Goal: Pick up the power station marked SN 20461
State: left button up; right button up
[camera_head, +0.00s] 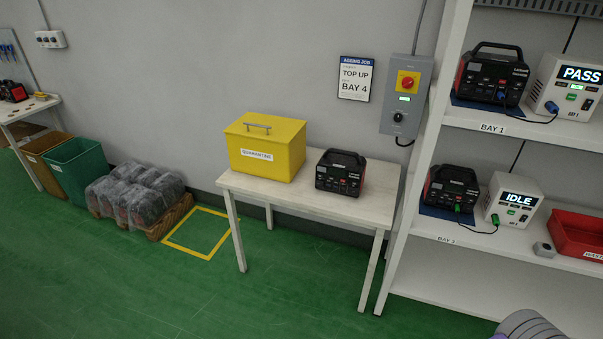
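A black power station with a top handle (341,173) stands on the white table (300,197), right of a yellow box. A similar power station (490,75) with red trim sits on the upper shelf, with a lead to a tester reading PASS (565,86). Another power station (450,190) sits on the shelf below, with a green plug and a lead to a tester reading IDLE (513,202). A small red and black unit (13,91), perhaps another, is on the far-left bench. No serial number is readable. Neither gripper shows.
The yellow lidded QUARANTINE box (265,148) covers the table's left part. A red tray (577,236) sits on the lower shelf. Wrapped goods on a pallet (137,196) and bins (75,167) stand left. Green floor (180,285) in front is clear.

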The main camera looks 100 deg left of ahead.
aim_at(340, 168)
jog(key=u, duration=2.95)
jog(key=k, duration=0.45)
jog(key=u, duration=0.65)
jog(key=i, duration=1.75)
jog(key=z, duration=0.65)
